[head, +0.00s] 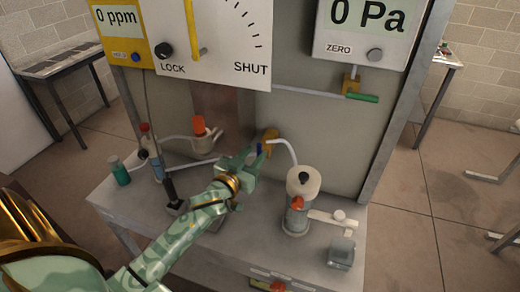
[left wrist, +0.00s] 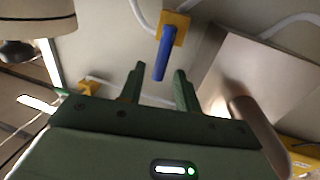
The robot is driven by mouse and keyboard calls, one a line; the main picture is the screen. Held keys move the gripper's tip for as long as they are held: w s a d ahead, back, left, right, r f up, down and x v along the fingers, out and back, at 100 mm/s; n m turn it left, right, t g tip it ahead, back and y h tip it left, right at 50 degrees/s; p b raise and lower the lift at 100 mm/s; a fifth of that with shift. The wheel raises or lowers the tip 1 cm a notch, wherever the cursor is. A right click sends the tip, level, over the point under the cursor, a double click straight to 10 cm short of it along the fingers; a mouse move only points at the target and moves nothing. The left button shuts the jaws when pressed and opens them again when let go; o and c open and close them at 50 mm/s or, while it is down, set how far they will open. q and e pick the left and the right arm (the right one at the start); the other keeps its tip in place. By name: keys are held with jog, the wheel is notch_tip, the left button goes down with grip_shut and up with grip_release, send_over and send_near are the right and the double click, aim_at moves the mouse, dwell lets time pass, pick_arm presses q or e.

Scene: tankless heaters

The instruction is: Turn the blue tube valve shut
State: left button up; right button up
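The blue tube valve has a blue lever (head: 259,149) on a yellow body (head: 271,136), fixed to the grey back panel above the bench, with a white tube leaving it. In the left wrist view the blue lever (left wrist: 163,58) hangs from its yellow body (left wrist: 175,26), slightly tilted. My left gripper (head: 254,157) is at the lever in the head view, partly covering it. In the left wrist view the left gripper (left wrist: 159,80) is open, and the lever's lower end lies between the lines of the two fingers, with gaps on both sides. Contact is not visible. My right gripper is not in view.
A green-handled valve (head: 362,97) sits higher right on the panel. A white-lidded canister (head: 300,198) stands on the bench right of my gripper. A red-capped flask (head: 203,134) and a small green bottle (head: 119,171) are to the left. A large LOCK/SHUT dial (head: 225,42) hangs above.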

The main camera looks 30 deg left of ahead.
aim_at(258, 151)
pick_arm(q)
jog(key=shift+w, duration=1.85)
jog(key=shift+c, duration=0.3)
grip_shut()
